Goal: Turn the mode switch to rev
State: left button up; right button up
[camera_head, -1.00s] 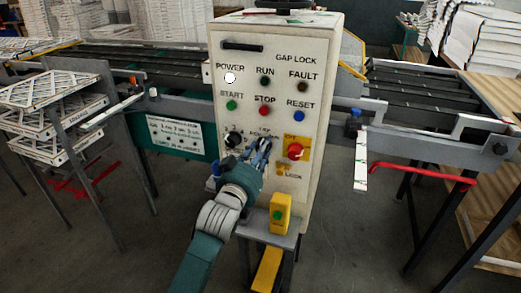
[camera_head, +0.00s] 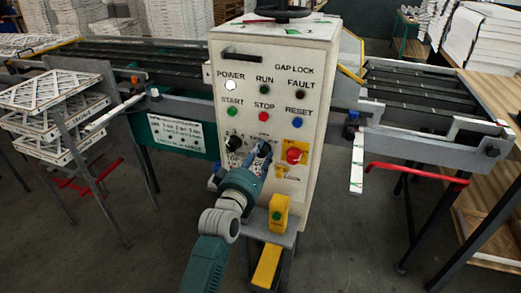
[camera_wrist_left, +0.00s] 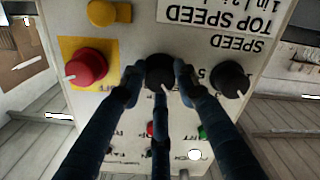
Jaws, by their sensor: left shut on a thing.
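The mode switch is a black round knob (camera_wrist_left: 160,72) with a white pointer line, in the middle of the left wrist view. My left gripper (camera_wrist_left: 160,80) has its dark blue fingers around this knob, shut on it. In the head view my left gripper (camera_head: 260,150) is against the lower front of the white control box (camera_head: 318,150) and hides the mode switch. Its labels are mostly covered, so I cannot read which mode the pointer marks. My right gripper is not in view.
A black speed knob (camera_head: 234,144) is close left of the gripper, and a red switch on a yellow plate (camera_head: 293,156) is close right. Buttons sit above. A yellow post (camera_head: 279,212) stands below. Conveyors (camera_head: 430,105) flank the box.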

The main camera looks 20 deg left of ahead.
pick_arm(q)
jog(key=shift+a+r+n+p, duration=0.2)
jog(key=shift+r+n+p, duration=0.1)
jog(key=shift+n, duration=0.4)
jog(key=o, duration=0.9)
jog(key=shift+o, duration=1.1)
jog(key=shift+a+f, duration=0.1)
jog(key=shift+f, duration=0.1)
jog(key=shift+s+f, duration=0.1)
jog(key=shift+s, duration=0.15)
jog(key=s, duration=1.1)
jog(key=shift+s+a, duration=0.2)
jog(key=shift+s, duration=0.05)
